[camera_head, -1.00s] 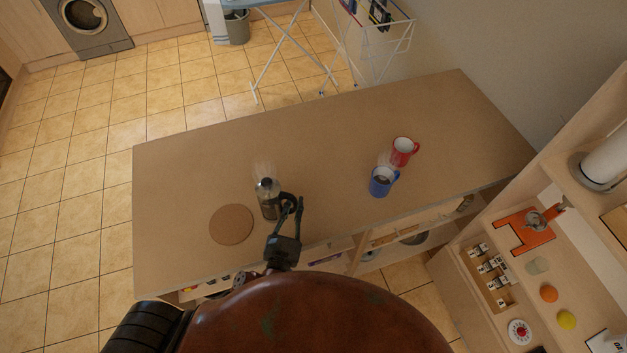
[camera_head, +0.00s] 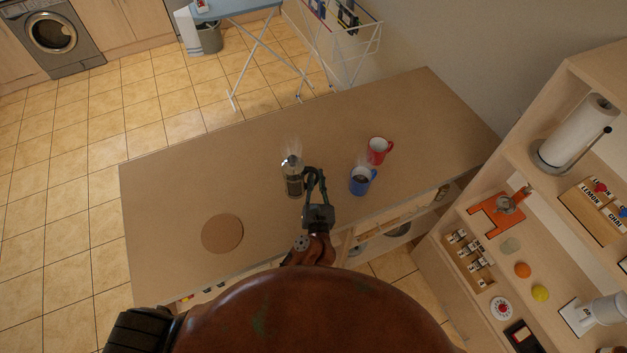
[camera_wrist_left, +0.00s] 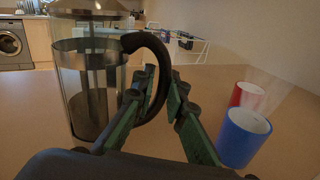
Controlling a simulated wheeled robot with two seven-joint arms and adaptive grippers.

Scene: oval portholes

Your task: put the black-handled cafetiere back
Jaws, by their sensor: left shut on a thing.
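The black-handled cafetiere (camera_head: 293,180) is a glass and metal pot with dark contents, upright over the table between the round cork mat (camera_head: 222,234) and two mugs. Wisps of steam rise from it. My left gripper (camera_head: 314,180) is at its right side, shut on the black handle. In the left wrist view the cafetiere (camera_wrist_left: 90,90) fills the left, and its curved handle (camera_wrist_left: 150,50) runs down between my fingers (camera_wrist_left: 165,105). I cannot tell whether its base touches the table. My right gripper is not in view.
A steaming blue mug (camera_head: 361,183) stands close to the right of my left gripper, with a red mug (camera_head: 377,152) behind it. The cork mat is empty. The table's (camera_head: 185,175) left and back are clear. Shelves (camera_head: 480,215) with small items stand at the right.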

